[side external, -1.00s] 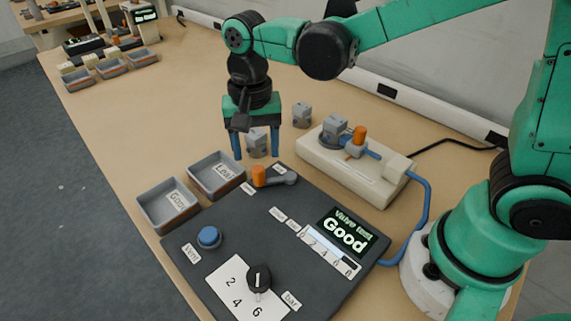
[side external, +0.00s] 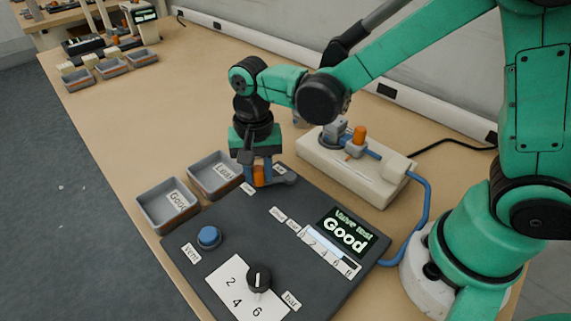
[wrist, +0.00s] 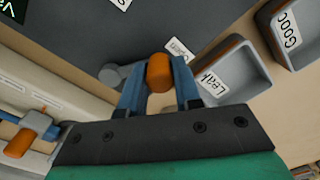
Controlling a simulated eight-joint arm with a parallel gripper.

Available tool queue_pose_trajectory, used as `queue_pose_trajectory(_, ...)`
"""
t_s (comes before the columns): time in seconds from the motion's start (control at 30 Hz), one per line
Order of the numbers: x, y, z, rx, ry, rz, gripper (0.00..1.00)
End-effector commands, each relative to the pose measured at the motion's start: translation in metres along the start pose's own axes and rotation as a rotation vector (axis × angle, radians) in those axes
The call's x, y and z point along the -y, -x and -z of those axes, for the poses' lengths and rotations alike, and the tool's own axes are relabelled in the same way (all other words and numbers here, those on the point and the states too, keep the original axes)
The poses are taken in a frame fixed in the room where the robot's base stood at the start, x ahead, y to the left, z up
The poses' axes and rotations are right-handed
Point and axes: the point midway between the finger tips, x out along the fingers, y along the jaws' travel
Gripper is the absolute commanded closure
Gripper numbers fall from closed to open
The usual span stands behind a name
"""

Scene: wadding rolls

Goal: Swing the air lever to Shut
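The air lever is a grey arm (side external: 287,180) with an upright orange knob (side external: 259,174), at the far edge of the dark control panel (side external: 215,265). Its knob end points left, beside a small label that reads Open in the wrist view (wrist: 180,48). My gripper (side external: 258,178) points down over the lever. Its two blue fingers stand on either side of the orange knob and look closed on it, as the wrist view (wrist: 159,85) also shows.
Grey trays marked Leak (side external: 214,176) and Good (side external: 167,205) stand left of the panel. A cream test fixture (side external: 350,172) with a grey valve and an orange part stands behind it. The panel carries a blue button (side external: 208,237), a black dial (side external: 259,278) and a screen reading Good (side external: 346,233).

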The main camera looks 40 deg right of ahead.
Motion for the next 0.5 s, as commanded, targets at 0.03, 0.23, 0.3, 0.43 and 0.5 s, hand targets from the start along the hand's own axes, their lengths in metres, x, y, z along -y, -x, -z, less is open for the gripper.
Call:
queue_pose_trajectory(0.03, 0.0000, 0.0001, 0.0000, 0.000, 0.000, 0.000, 1.00)
queue_pose_trajectory(0.23, 0.0000, 0.0002, -0.0004, 0.000, 0.006, 0.000, 1.00)
queue_pose_trajectory(0.3, -0.0001, 0.0003, -0.0010, 0.000, 0.018, 0.000, 1.00)
queue_pose_trajectory(0.43, -0.0004, 0.0003, -0.0034, 0.000, 0.059, 0.000, 1.00)
queue_pose_trajectory(0.5, -0.0008, 0.0003, -0.0054, 0.000, 0.095, 0.000, 1.00)
